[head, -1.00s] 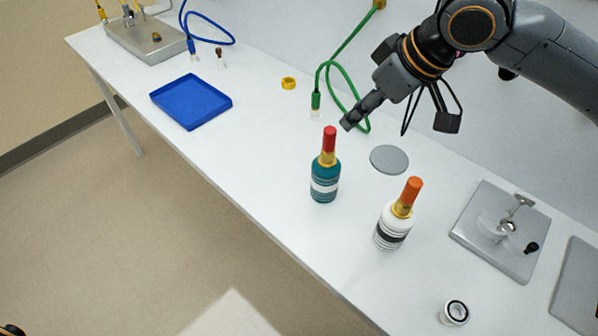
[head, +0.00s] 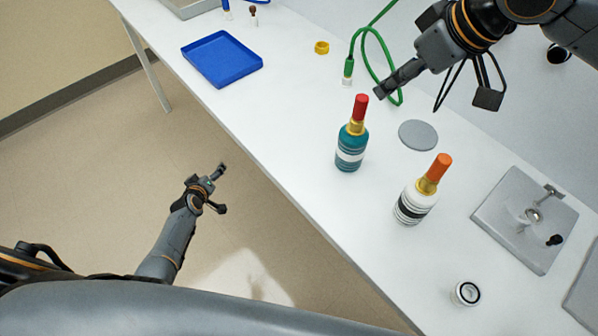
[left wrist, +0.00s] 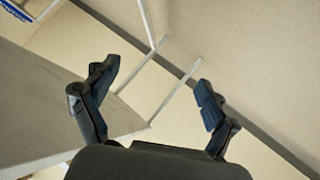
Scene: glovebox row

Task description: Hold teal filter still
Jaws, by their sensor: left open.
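The teal filter (head: 350,152) is a teal bottle shape with a white band, gold neck and red cap. It stands upright on the white bench (head: 300,150). My left gripper (head: 217,186) is open and empty over the floor, left of the bench edge and apart from the filter. Its spread fingers also show in the left wrist view (left wrist: 155,88), with nothing between them. My right gripper (head: 382,90) is just right of and behind the red cap in the picture. Its fingers overlap, so its opening and any contact are unclear.
A white filter (head: 414,203) with an orange cap stands right of the teal one. A grey disc (head: 418,135), blue tray (head: 222,60), yellow ring (head: 322,47), green hose (head: 365,50), metal plate (head: 520,225) and white ring (head: 467,293) are on the bench.

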